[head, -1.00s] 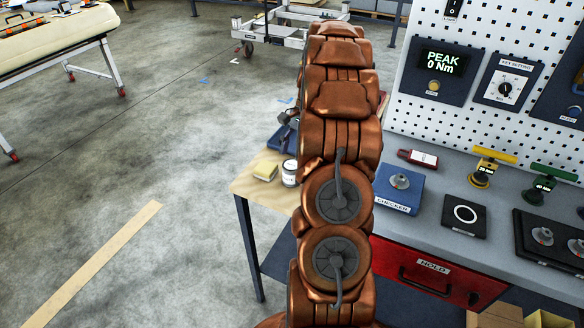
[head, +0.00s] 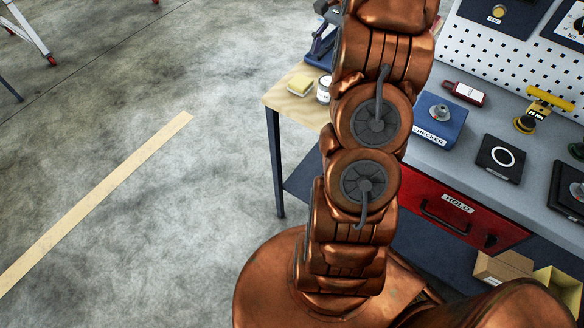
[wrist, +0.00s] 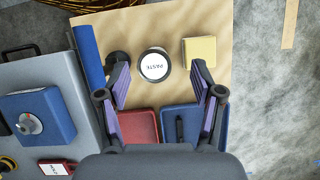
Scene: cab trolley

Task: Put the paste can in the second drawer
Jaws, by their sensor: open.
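The paste can (wrist: 154,65), dark-rimmed with a white lid reading PASTE, stands on a wooden bench top (wrist: 112,28). In the head view the white can (head: 323,91) is at the bench's right side, partly covered by my arm. My gripper (wrist: 160,68) is open; in the wrist view the can appears between its fingertips, and I see no contact. My gripper is hidden in the head view. A red drawer front (head: 432,208) labelled HOLD appears shut under the grey worktop. I cannot tell which drawer is the second.
A yellow sponge-like block (wrist: 199,51) lies right of the can. A red tray (wrist: 139,126) and a blue tray (wrist: 181,119) lie nearer the gripper's base. The blue checker (head: 437,122) sits on the grey worktop (head: 475,112). Open boxes (head: 503,268) stand below the drawer.

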